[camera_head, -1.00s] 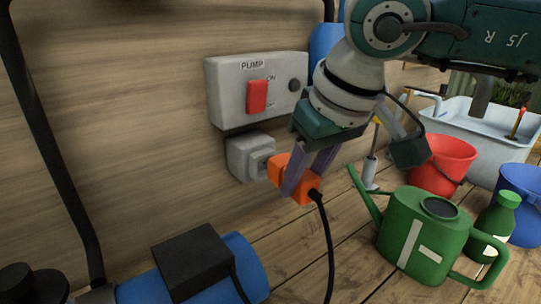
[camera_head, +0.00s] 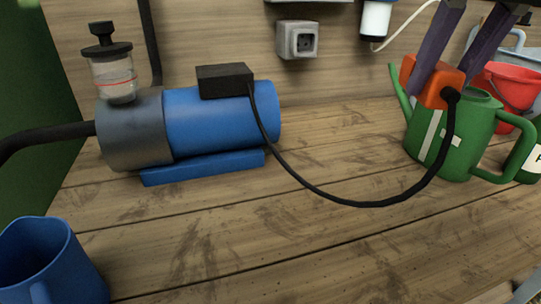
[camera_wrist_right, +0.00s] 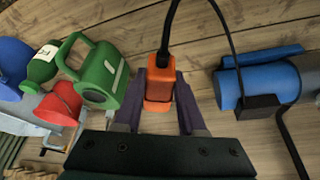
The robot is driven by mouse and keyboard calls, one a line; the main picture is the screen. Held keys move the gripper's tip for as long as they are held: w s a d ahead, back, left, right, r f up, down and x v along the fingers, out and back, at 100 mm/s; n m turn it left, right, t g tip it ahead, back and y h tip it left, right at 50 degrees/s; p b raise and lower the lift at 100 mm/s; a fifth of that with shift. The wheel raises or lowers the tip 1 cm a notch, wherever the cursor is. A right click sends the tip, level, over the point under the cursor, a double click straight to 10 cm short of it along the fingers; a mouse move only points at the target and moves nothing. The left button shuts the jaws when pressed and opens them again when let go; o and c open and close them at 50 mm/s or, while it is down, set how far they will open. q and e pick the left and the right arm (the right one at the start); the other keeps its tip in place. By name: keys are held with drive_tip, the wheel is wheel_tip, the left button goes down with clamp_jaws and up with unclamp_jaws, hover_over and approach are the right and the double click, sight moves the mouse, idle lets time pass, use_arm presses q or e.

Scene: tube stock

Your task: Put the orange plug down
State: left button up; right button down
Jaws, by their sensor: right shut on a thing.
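The orange plug (camera_head: 434,86) is between the two purple-grey fingers of my right gripper (camera_head: 432,72), at the upper right of the head view. It also shows in the right wrist view (camera_wrist_right: 160,82), with a finger on each side of it. My right gripper is shut on it. A black cable (camera_head: 375,203) runs from the plug in a sagging loop to the black box (camera_head: 225,79) on the blue pump (camera_head: 205,120). In the head view the plug overlaps the green watering can; I cannot tell the gap between them. My left gripper is not in view.
A wall socket (camera_head: 297,40) is on the wooden wall, its face empty. A green watering can (camera_head: 455,140) and a red bucket (camera_head: 512,88) stand at the right. A blue jug (camera_head: 50,262) is at the lower left. The middle boards (camera_head: 330,150) are mostly clear.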

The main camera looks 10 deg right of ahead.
drive_tip(key=b, duration=0.2)
hover_over(384, 219)
drive_tip(key=s, duration=0.1)
drive_tip(key=f, duration=1.5)
drive_tip(key=shift+s+a, duration=0.15)
drive_tip(key=shift+a, duration=0.05)
wheel_tip(384, 219, down, 4)
drive_tip(key=shift+f, duration=0.1)
drive_tip(key=shift+b, duration=0.3)
drive_tip(key=shift+f, duration=0.1)
drive_tip(key=c, duration=0.5)
unclamp_jaws()
drive_tip(key=shift+s+r, duration=0.1)
drive_tip(key=shift+r, duration=0.45)
drive_tip(key=p+v, duration=0.2)
drive_tip(key=v, duration=0.9)
